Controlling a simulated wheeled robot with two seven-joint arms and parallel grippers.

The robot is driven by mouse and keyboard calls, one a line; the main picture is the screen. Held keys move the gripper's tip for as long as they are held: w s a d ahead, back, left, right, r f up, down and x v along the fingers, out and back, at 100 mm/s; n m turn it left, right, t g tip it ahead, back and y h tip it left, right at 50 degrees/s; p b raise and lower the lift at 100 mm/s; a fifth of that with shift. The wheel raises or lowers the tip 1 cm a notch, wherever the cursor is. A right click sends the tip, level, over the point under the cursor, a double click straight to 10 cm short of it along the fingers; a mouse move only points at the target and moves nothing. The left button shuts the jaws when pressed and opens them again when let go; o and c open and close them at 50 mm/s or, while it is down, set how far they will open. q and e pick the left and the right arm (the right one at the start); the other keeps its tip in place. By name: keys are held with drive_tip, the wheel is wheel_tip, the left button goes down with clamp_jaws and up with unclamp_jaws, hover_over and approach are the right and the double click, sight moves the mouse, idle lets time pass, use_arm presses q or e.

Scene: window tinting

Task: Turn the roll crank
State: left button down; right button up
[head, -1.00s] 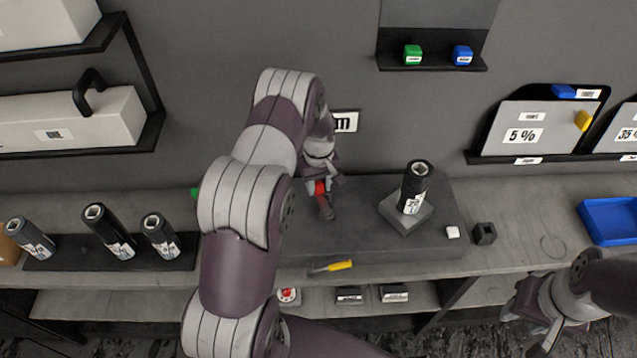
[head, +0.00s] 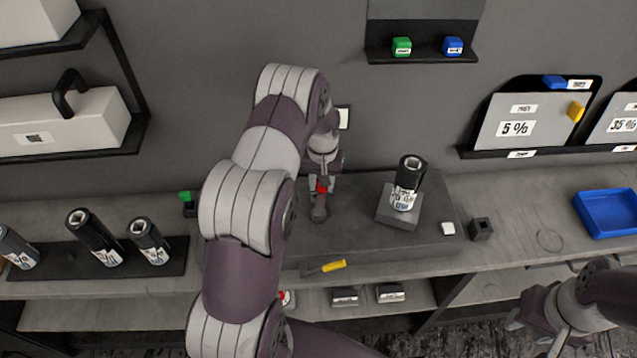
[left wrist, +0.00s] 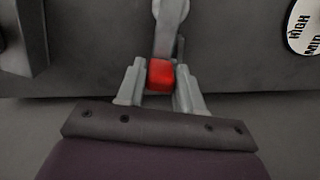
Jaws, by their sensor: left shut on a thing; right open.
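The roll crank shows a red handle (left wrist: 161,74) and a grey arm (left wrist: 169,25) in the left wrist view. In the head view the red handle (head: 322,188) is small and partly hidden, with the grey crank arm (head: 318,211) below it. My left gripper (left wrist: 160,88) is shut on the red handle, one finger at each side. My left arm hides much of the bench unit's left part in the head view. My right gripper (head: 515,322) is low at the right, away from the bench unit, open and apparently empty.
A black roll (head: 409,180) stands on a grey block on the bench unit. Several dark rolls stand on a black tray (head: 170,262) at the left. A blue tray (head: 607,214) sits at the right.

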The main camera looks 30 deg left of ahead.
use_arm(q)
drive_tip(key=shift+w+d+m, duration=0.15)
drive_tip(key=shift+d+m, duration=0.05)
drive_tip(key=shift+m, duration=0.2)
drive_tip(key=shift+r, duration=0.1)
drive_tip(key=c, duration=0.8)
unclamp_jaws()
drive_tip(key=shift+r+b, duration=0.35)
drive_tip(key=shift+r, duration=0.05)
wheel_tip(320, 180, up, 12)
drive_tip(key=b, duration=0.2)
drive_tip(key=shift+f, duration=0.1)
